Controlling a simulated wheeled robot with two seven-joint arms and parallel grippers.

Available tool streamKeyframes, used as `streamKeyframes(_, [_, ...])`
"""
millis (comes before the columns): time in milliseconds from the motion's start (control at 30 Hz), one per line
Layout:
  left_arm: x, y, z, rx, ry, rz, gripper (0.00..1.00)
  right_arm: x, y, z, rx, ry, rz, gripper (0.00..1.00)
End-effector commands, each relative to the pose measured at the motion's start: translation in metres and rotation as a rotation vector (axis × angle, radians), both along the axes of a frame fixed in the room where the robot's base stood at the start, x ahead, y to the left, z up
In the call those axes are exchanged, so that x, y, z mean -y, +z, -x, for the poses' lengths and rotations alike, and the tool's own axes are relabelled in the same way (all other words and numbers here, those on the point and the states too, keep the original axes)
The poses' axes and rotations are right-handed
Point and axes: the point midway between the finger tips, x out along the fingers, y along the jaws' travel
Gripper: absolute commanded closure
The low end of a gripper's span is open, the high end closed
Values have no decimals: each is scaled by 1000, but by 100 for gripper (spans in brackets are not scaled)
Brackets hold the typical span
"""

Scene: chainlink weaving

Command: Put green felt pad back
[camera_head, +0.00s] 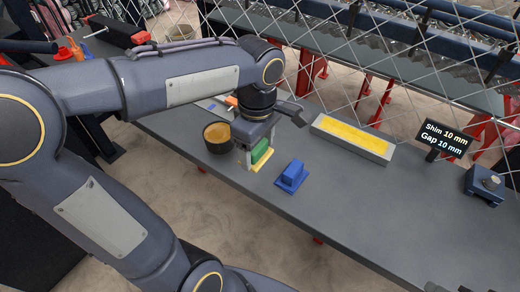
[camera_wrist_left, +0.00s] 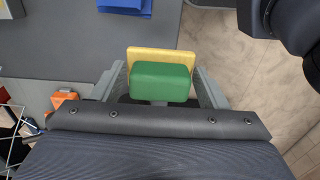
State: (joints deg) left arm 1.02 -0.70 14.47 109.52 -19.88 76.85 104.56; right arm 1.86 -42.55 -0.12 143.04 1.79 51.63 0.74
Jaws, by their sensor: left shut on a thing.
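The green felt pad (camera_head: 261,150) shows as a green block with a yellow plate (camera_head: 259,162) at its lower side. My left gripper (camera_head: 255,154) is shut on the green pad near the front edge of the grey bench. In the left wrist view the green pad (camera_wrist_left: 160,81) sits between the two fingers of my left gripper (camera_wrist_left: 161,90), and the yellow plate (camera_wrist_left: 160,55) shows beyond it. I cannot tell whether the plate touches the bench. My right gripper is not in view.
A dark round cup (camera_head: 218,139) with a tan inside stands just left of the gripper. A blue block (camera_head: 291,176) sits to its right. A grey tray (camera_head: 378,157) with a yellow strip lies behind. A sign (camera_head: 444,138) stands at right. The bench (camera_head: 350,205) is clear at front right.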

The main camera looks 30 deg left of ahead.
Motion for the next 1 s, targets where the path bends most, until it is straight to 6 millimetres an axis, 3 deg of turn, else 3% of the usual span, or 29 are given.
streamKeyframes(100, [-12,-18,-24,-7,2,0,51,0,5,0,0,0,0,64])
streamKeyframes(333, [-23,-52,-49,-3,-1,1,51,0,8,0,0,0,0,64])
streamKeyframes(533, [-28,-65,-58,-2,0,1,51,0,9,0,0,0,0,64])
streamKeyframes(733, [-29,-91,-60,-2,-2,1,51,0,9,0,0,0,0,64])
streamKeyframes(1000, [-29,-94,-61,2,-1,1,51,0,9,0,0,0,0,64])
